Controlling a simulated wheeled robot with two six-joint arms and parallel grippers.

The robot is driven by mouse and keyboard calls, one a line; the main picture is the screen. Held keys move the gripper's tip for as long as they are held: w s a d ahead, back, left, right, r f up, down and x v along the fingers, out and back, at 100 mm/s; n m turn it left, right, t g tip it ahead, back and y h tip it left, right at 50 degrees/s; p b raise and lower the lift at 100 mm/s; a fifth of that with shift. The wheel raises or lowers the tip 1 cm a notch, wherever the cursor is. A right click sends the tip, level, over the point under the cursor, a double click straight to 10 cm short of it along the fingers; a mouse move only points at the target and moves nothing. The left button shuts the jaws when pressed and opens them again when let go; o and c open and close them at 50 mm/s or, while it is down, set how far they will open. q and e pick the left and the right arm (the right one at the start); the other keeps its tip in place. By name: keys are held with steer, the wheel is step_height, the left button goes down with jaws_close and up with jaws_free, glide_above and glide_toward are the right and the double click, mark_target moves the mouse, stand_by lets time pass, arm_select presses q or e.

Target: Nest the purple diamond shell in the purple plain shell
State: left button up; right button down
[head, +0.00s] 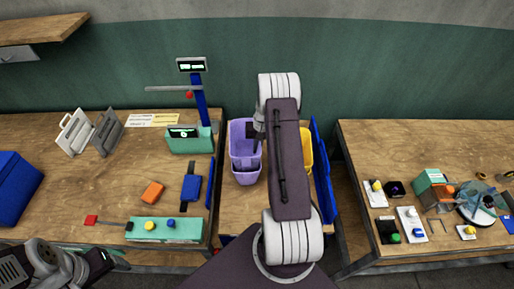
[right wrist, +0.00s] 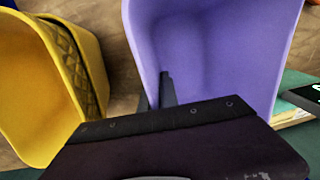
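Purple shell-like bins (head: 236,135) stand on the middle table in the head view, left of my right arm. A lower purple rim (head: 247,178) shows at their front; I cannot tell how the two sit together or which is the diamond one. My right gripper (head: 257,130) is over their right side, partly hidden by my arm. In the right wrist view a smooth purple shell (right wrist: 215,45) fills the right, and a dark finger (right wrist: 167,90) of my right gripper overlaps its near edge. Its grip is unclear. My left gripper (head: 100,262) is low at the left, away from the shells.
A yellow shell with a diamond-pattern side (right wrist: 85,65) stands close by; it also shows right of my arm (head: 306,150). Blue panels (head: 322,165) stand at the middle table's right.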

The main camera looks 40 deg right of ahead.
steer(key=c, duration=1.5)
jaws_free()
steer(key=shift+c, duration=0.2)
steer(key=shift+r+p, duration=3.75)
steer(key=shift+r, duration=1.3)
steer(key=shift+f, duration=0.1)
